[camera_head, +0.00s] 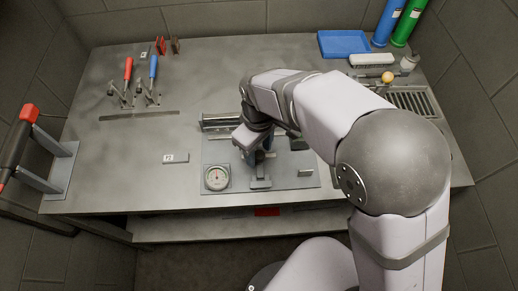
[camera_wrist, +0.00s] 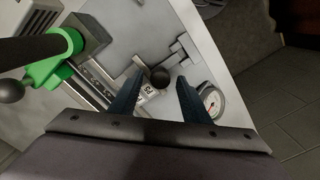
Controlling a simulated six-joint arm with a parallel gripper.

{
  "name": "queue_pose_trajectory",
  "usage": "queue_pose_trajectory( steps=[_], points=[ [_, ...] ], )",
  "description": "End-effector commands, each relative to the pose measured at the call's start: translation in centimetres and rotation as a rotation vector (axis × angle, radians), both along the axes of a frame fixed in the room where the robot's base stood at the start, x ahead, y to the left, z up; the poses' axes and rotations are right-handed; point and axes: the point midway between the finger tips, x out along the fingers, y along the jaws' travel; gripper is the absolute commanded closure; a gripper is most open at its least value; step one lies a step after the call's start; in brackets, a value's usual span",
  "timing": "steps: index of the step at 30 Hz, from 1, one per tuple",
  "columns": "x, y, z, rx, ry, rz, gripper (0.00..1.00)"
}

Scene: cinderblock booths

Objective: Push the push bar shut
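My gripper (camera_head: 262,150) is low over a grey plate (camera_head: 290,180) in the middle of the bench, partly hidden by my arm in the head view. In the wrist view, its two dark blue fingers (camera_wrist: 160,76) are apart, with a black round knob (camera_wrist: 161,77) showing between their tips. I cannot tell whether they touch it. A metal bar with scale marks (camera_wrist: 97,82) runs beside the left finger, near a small numbered label (camera_wrist: 150,93). A green collar with a black rod (camera_wrist: 62,62) is at left. I cannot tell for certain which part is the push bar.
A round gauge (camera_head: 217,177) sits on the plate's left corner. Red and blue-handled toggle clamps (camera_head: 128,82) stand at back left. A black-and-red handle (camera_head: 22,140) is at the left edge. A blue tray (camera_head: 343,43) is at back right. The bench's middle left is mostly clear.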

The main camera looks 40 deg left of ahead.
Motion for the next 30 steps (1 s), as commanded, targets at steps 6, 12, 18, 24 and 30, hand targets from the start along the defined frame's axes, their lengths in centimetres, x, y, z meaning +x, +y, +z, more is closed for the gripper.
queue_pose_trajectory(
  steps=[6,12,18,24,30],
  points=[
    [0.0,0.0,0.4,0.001,0.000,0.000,0.57],
    [0.0,0.0,2.4,0.004,-0.002,0.000,0.57],
    [0.0,0.1,5.2,0.004,-0.002,0.000,0.57],
    [0.0,0.0,6.9,0.001,-0.001,0.000,0.57],
    [0.0,0.0,7.4,0.000,0.000,0.000,0.57]
  ],
)
